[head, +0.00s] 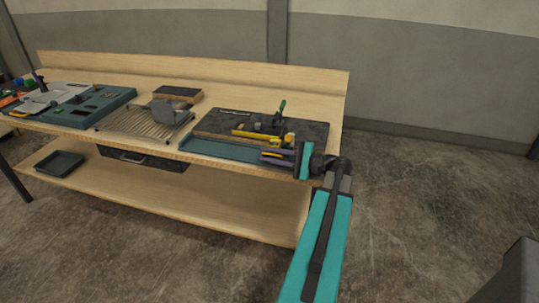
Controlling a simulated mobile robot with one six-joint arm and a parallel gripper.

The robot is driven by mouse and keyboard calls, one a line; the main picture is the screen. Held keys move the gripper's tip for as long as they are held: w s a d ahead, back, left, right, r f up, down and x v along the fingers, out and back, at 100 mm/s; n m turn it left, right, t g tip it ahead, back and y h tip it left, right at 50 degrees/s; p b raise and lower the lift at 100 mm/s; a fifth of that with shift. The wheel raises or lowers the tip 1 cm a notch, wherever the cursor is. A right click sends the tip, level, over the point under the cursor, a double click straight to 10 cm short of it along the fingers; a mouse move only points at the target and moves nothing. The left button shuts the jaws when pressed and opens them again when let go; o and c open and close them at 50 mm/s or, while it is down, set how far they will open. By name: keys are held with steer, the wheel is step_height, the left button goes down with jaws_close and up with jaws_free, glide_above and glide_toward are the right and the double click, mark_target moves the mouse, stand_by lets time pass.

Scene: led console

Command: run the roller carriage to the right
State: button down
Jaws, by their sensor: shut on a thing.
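My gripper (268,156) is at the front right of the workbench, reaching in from the right. Its purple-grey fingers are shut on a small orange part (272,155). This is at the right end of a long teal track (215,150) along the bench's front edge. The orange part looks like part of the roller carriage, but the fingers hide most of it, so its body and rollers cannot be made out. The track left of the fingers looks bare.
Behind the track lies a dark mat (310,131) with a yellow tool (255,136) and a green-handled item (281,108). Left of it are a slatted rack (130,124) with a grey block (168,110), and a teal board (112,102). A dark tray (60,162) sits on the lower shelf.

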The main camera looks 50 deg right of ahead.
steer(key=shift+d+r, duration=0.4)
steer(key=shift+a, duration=0.1)
steer(key=c, duration=1.8)
jaws_free()
steer(key=shift+w+f, duration=0.1)
steer(key=shift+f, duration=0.05)
steer(key=shift+a+f, duration=0.1)
